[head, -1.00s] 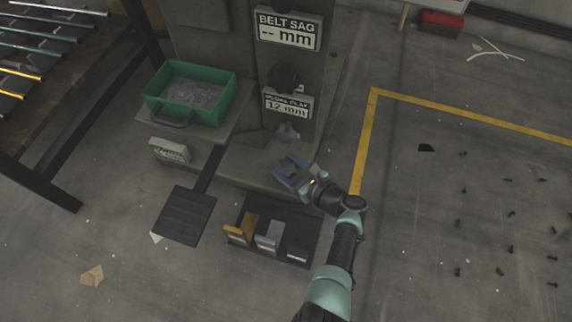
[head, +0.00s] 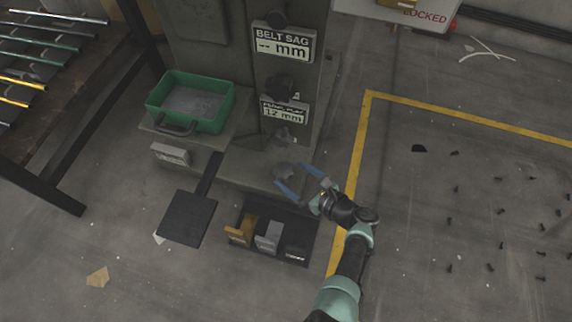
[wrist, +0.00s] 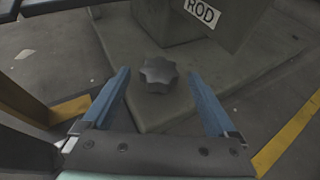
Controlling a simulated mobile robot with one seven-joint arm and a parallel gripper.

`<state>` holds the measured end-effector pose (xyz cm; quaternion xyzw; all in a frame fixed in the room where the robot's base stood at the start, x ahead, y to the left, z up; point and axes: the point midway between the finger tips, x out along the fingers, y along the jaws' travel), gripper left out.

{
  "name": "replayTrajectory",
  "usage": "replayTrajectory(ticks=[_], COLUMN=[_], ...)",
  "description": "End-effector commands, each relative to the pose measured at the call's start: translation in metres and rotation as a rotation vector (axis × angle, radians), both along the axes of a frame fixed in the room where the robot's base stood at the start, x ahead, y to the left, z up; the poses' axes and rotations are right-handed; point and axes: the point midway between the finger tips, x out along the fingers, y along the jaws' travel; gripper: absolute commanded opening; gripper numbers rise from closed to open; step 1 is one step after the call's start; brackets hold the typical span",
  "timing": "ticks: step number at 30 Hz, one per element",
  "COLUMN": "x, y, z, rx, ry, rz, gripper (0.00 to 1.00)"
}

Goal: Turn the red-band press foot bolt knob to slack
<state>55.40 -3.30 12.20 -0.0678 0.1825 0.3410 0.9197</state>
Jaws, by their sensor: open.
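The foot bolt knob (wrist: 158,74) is a dark grey, lobed knob low on the press's base plate. In the wrist view it shows ahead of my fingers, centred between their tips. In the head view the knob (head: 285,169) sits at the foot of the press (head: 345,18), just beyond my gripper (head: 297,178). My gripper, with two blue fingers, is open and empty; the fingers (wrist: 158,90) appear on either side of the knob, and I see no contact. I cannot make out a red band on the press.
A green bin (head: 190,100) stands on a ledge at left. A black pedal (head: 187,217) and a dark tray (head: 296,258) with upright blocks lie in front of the base. A PEDAL PLAY sign reads 12 mm (head: 284,112). Floor right of the yellow line has scattered bolts.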

Motion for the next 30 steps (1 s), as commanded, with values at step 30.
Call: replayTrajectory(ticks=[30], x=[-0.059], y=[-0.051], z=[0.032], rx=[0.000], ry=[0.001], rz=[-0.001], gripper=[0.93])
